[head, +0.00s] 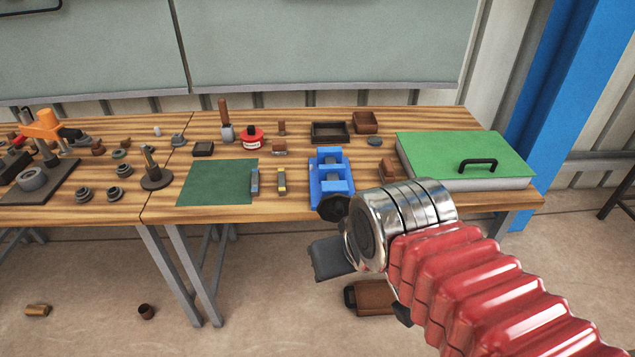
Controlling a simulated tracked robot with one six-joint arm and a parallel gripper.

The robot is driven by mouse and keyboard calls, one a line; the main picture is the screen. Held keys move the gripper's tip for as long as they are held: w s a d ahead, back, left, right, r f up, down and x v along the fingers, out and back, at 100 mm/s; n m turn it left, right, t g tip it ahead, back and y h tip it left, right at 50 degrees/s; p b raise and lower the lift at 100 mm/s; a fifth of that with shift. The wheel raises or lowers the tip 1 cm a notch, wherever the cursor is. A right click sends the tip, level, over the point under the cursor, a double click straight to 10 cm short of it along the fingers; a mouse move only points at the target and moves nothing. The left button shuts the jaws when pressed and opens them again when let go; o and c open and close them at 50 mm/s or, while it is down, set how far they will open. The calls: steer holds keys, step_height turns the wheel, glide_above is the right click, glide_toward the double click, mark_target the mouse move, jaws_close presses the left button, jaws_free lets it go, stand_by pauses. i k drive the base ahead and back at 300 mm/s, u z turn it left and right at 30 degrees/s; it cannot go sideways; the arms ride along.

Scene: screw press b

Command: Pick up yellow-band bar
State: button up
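The yellow-band bar (281,182) is a small, narrow grey bar with a yellow band. It lies on the wooden bench just right of the green mat, between a similar blue-grey bar (255,182) and the blue vise (331,177). My gripper (330,259) shows as a dark block below the chrome wrist, in front of the bench's front edge. It is to the right of the bar, nearer to the camera and apart from it. Its fingers are mostly hidden, so I cannot tell whether they are open or shut.
The green mat (217,183) lies left of the bars. The vise's black knob (333,208) sticks out at the bench front. A green-topped case (466,154) stands at right. Behind are a red tin (252,137) and a dark tray (328,132). Metal parts crowd the left bench.

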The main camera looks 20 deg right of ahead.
mark_target(282, 184)
steer(key=z, duration=0.05)
steer(key=k, duration=0.65)
steer(key=u, duration=0.2)
steer(key=i, duration=0.7)
steer(key=u, duration=0.45)
steer(key=i, duration=1.1)
steer(key=u, duration=0.05)
